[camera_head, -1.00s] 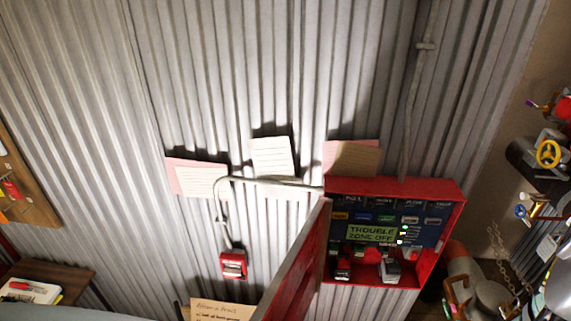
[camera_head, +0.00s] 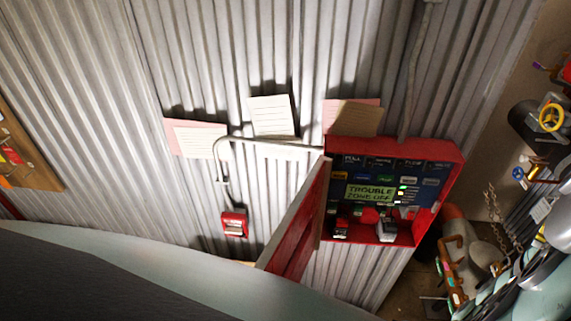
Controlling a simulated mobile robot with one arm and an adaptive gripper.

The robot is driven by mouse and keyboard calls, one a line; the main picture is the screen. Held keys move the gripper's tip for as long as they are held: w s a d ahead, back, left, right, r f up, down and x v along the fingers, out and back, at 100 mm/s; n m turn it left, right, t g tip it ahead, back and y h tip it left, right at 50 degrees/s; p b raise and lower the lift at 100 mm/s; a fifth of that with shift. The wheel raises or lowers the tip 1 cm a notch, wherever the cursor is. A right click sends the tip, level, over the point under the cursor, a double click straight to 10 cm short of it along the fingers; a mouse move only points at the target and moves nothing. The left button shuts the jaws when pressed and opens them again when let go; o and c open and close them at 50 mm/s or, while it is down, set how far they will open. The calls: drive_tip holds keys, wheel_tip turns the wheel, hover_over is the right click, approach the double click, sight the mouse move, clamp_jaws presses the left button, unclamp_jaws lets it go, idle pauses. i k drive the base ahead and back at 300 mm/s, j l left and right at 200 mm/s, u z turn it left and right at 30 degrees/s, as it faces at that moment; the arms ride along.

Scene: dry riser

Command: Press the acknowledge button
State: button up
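The red alarm panel box (camera_head: 453,156) hangs on the corrugated wall with its red door (camera_head: 297,222) swung open to the left. Its dark blue face has a lit green display (camera_head: 371,193) reading "TROUBLE ZONE OFF". A row of small coloured buttons (camera_head: 386,179) sits above the display, orange, blue, green and pale. Small lights show at the display's right. The lettering is too small to tell which one is the acknowledge button. Nothing touches the panel face. I see no gripper fingers in this view.
A red pull station (camera_head: 234,223) is on the wall left of the door, joined by grey conduit (camera_head: 270,144). Paper notes (camera_head: 270,115) are above. Pipes, a chain and a yellow handwheel (camera_head: 551,117) crowd the right side. A large grey curved shape covers the lower left.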

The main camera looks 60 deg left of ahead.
sight(340, 175)
drive_tip(key=i+l+u, duration=0.1)
drive_tip(key=u, duration=0.25)
drive_tip(key=i+l+u, duration=0.1)
drive_tip(key=u, duration=0.3)
drive_tip(key=l+u, duration=0.35)
drive_tip(key=i, duration=0.05)
